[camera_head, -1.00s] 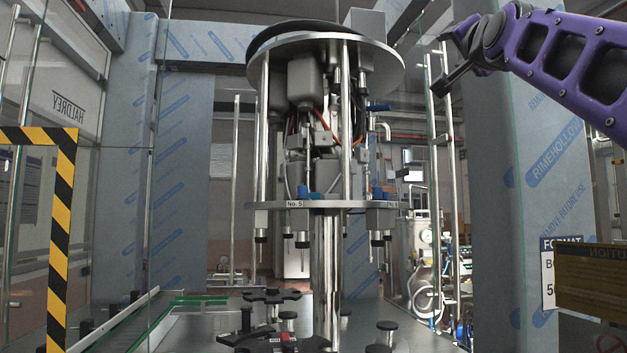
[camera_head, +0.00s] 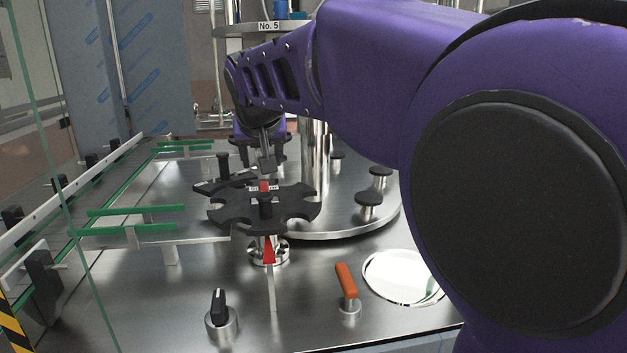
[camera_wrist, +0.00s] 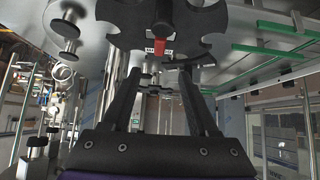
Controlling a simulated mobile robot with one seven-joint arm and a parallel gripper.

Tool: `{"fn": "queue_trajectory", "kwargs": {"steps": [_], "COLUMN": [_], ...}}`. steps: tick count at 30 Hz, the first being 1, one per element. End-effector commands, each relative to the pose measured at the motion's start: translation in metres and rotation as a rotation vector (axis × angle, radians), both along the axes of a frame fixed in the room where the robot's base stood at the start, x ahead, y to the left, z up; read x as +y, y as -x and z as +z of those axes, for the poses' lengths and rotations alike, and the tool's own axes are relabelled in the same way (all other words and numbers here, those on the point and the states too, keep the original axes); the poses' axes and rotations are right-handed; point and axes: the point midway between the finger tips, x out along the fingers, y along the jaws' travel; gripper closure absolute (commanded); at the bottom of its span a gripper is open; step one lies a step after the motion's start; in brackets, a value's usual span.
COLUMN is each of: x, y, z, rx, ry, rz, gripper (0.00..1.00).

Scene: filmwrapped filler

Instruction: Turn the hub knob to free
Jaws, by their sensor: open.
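The black star wheel (camera_head: 228,213) stands on a post above the steel deck. At its hub is a black knob (camera_head: 266,199) with a red tab (camera_head: 264,186) and small white labels behind it. In the wrist view the knob (camera_wrist: 163,14), red tab (camera_wrist: 160,46) and star wheel (camera_wrist: 120,14) are at the top. My gripper (camera_wrist: 160,70) is open and empty, its two black fingers spread below the red tab in that picture. In the head view my gripper (camera_head: 268,163) is just behind and above the hub; contact cannot be told. The label text is unreadable.
A black selector knob (camera_head: 218,303), an orange lever (camera_head: 346,281) and a round bright opening (camera_head: 385,275) are on the front deck. A red pointer (camera_head: 268,251) is below the wheel. Green guide rails (camera_head: 137,210) run at left. A round turret table (camera_head: 345,225) is behind right.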

Motion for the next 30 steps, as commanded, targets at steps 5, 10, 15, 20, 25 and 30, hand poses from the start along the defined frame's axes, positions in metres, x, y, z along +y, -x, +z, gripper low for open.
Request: {"fn": "queue_trajectory", "kwargs": {"steps": [5, 10, 15, 20, 25, 30], "x": [0.005, 0.012, 0.019, 0.023, 0.026, 0.026], "y": [-0.028, -0.054, -0.078, -0.095, -0.103, -0.105], "z": [-0.029, -0.055, -0.079, -0.096, -0.105, -0.107], "rx": [0.002, 0.0, -0.001, -0.002, -0.002, -0.002], "ry": [0.002, 0.001, -0.001, -0.001, -0.004, -0.003], "rz": [-0.006, -0.005, -0.004, -0.004, -0.004, -0.003], "gripper": [0.4, 0.4, 0.4, 0.4, 0.4, 0.4]}}
